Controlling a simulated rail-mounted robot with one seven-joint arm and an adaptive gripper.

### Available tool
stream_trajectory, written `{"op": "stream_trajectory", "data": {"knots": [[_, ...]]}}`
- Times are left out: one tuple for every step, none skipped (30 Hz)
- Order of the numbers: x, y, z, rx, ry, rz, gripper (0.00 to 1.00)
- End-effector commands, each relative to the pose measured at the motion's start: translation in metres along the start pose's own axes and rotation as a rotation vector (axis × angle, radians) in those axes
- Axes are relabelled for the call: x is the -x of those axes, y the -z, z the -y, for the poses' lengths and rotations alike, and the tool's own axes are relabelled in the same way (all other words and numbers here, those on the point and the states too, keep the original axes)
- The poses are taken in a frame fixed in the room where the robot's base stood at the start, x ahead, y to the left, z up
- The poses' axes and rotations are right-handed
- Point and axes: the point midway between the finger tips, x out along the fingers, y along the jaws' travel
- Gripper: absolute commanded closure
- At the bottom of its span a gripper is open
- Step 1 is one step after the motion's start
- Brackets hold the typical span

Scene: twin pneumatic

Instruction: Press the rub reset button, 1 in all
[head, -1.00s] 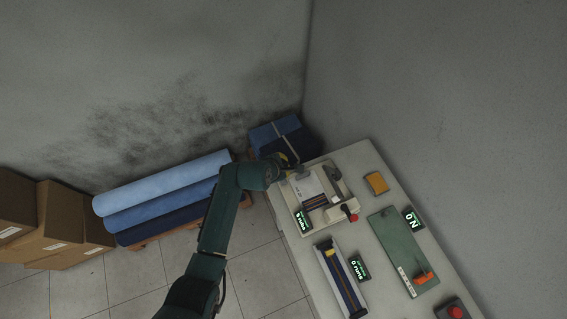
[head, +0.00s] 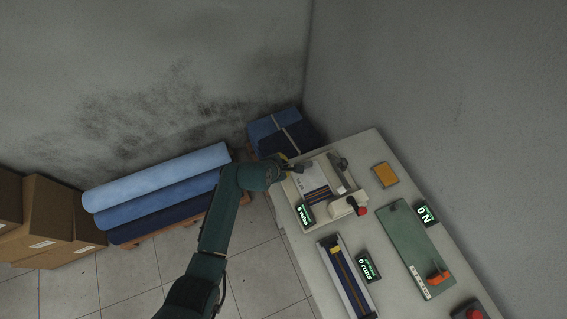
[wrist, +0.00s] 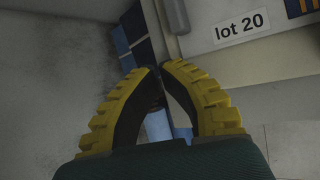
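My gripper (wrist: 159,70) has its two yellow-padded fingers brought together at the tips, with nothing seen between them. In the head view it is small and dark, at the left edge of the rub tester (head: 333,203). The tester is a pale machine with a printed strip on its bed, a red knob (head: 361,210) at its right end and a green-lit display (head: 305,215) that seems to read 5 rubs. In the wrist view, a white label (wrist: 241,26) reads lot 20.
A second device (head: 346,277) has a display (head: 368,264) reading 0 runs. A green plate (head: 420,247), a NO or ON sign (head: 425,214), an orange block (head: 385,175) and a red button (head: 474,314) share the table. Blue rolls (head: 160,193) and cartons (head: 55,220) stand left.

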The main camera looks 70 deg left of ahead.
Motion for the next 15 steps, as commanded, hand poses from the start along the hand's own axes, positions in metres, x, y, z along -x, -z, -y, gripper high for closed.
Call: {"op": "stream_trajectory", "data": {"knots": [[0.0005, -0.0004, -0.0004, 0.0, 0.0, 0.0, 1.0], [0.0006, -0.0004, -0.0004, 0.0, 0.0, 0.0, 1.0], [0.0006, -0.0004, -0.0004, 0.0, 0.0, 0.0, 1.0], [0.0006, -0.0004, -0.0004, 0.0, 0.0, 0.0, 0.96], [0.0006, -0.0004, -0.0004, 0.0, 0.0, 0.0, 1.0], [0.0006, -0.0004, -0.0004, 0.0, 0.0, 0.0, 1.0], [0.0006, -0.0004, -0.0004, 0.0, 0.0, 0.0, 1.0], [0.0006, -0.0004, -0.0004, 0.0, 0.0, 0.0, 1.0], [0.0006, -0.0004, -0.0004, 0.0, 0.0, 0.0, 1.0], [0.0006, -0.0004, -0.0004, 0.0, 0.0, 0.0, 1.0], [0.0006, -0.0004, -0.0004, 0.0, 0.0, 0.0, 1.0], [0.0006, -0.0003, -0.0004, 0.0, 0.0, 0.0, 1.0], [0.0006, -0.0003, -0.0004, 0.0, 0.0, 0.0, 1.0], [0.0006, -0.0003, -0.0004, 0.0, 0.0, 0.0, 1.0], [0.0006, -0.0004, -0.0004, 0.0, 0.0, 0.0, 1.0]]}}
